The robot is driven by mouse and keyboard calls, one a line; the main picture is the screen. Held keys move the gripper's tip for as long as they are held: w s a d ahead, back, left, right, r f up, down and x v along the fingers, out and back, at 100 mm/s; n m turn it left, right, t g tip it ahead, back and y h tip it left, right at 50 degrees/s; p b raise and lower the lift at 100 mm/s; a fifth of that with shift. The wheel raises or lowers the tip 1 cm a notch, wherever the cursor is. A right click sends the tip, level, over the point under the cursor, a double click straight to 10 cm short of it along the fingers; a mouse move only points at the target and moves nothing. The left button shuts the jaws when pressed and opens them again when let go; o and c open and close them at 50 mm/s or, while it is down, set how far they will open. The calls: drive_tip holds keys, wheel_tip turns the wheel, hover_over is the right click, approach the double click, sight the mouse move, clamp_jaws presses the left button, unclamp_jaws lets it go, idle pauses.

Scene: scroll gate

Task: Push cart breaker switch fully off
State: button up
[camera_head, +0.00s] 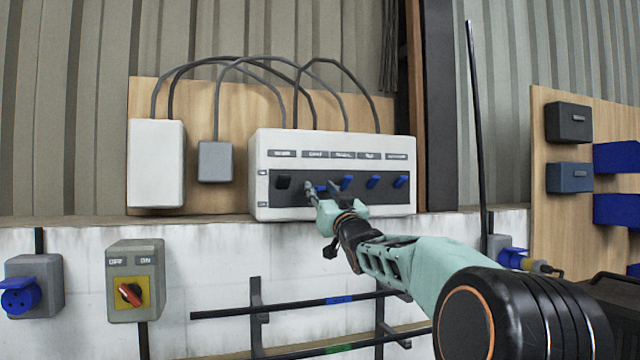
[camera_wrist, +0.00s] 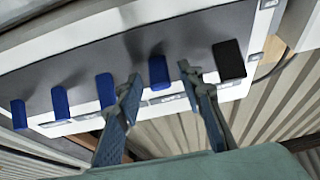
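The white breaker box (camera_head: 262,190) is on the wall in the head view, with a dark strip of switches. The leftmost switch (camera_head: 283,182) is black; the others are blue. The second label from the left (camera_head: 315,154) seems to read "CART", but it is blurred. The blue switch under it (camera_head: 321,189) is partly hidden by my gripper (camera_head: 322,190). In the wrist view, this blue switch (camera_wrist: 158,72) stands between the two spread fingertips of my gripper (camera_wrist: 161,77). The black switch (camera_wrist: 229,60) is right of the fingers there. I cannot tell whether a finger touches the blue switch.
More blue switches (camera_head: 373,182) stand close to the right. Grey cables (camera_head: 235,60) arch above the box. A ledge (camera_head: 200,219) runs below it. An OFF/ON rotary switch box (camera_head: 136,280) and rails (camera_head: 290,305) are lower on the wall.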

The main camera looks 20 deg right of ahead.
drive_tip(key=shift+w+r, duration=0.25)
drive_tip(key=shift+w, duration=0.35)
clamp_jaws()
